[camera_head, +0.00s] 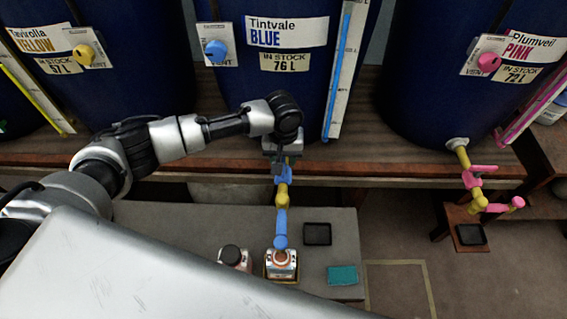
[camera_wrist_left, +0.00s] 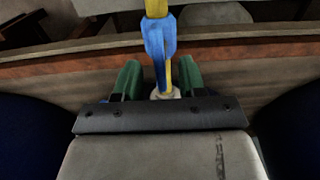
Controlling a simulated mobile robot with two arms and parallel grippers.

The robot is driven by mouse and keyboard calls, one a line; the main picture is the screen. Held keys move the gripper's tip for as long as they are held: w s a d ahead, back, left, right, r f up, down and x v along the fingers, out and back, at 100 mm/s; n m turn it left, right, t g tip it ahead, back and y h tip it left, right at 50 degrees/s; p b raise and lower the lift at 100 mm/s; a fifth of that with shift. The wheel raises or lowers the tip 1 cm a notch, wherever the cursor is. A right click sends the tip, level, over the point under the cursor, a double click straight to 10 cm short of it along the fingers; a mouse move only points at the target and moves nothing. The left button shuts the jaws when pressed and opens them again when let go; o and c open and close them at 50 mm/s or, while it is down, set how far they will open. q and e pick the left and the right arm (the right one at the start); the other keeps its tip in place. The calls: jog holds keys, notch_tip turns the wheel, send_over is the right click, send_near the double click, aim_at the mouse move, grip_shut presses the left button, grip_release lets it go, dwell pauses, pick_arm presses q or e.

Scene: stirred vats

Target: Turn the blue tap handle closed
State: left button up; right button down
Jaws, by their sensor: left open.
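The blue tap sticks out below the Tintvale Blue vat (camera_head: 271,70). It has a yellow body (camera_head: 282,195) and a blue spout (camera_head: 281,228) pointing down. Its blue handle (camera_head: 283,173) shows just below my left gripper (camera_head: 281,153) in the head view. In the left wrist view, the blue handle (camera_wrist_left: 158,42) lies along the yellow pipe. The green fingers of my left gripper (camera_wrist_left: 158,70) are apart, one on each side of the tap, with no visible grip on it. A jar (camera_head: 282,265) stands under the spout. My right gripper is not in view.
A dark-capped bottle (camera_head: 233,257) stands left of the jar on the grey bench (camera_head: 335,255). A black tray (camera_head: 317,233) and a teal sponge (camera_head: 342,275) lie to the right. The pink tap (camera_head: 479,188) is farther right. The wooden shelf edge (camera_head: 385,165) runs behind the tap.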

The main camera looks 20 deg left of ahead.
aim_at(283, 161)
pick_arm(q)
notch_tip(283, 161, down, 4)
jog(key=shift+r, duration=0.15)
jog(key=shift+c, duration=2.1)
grip_shut()
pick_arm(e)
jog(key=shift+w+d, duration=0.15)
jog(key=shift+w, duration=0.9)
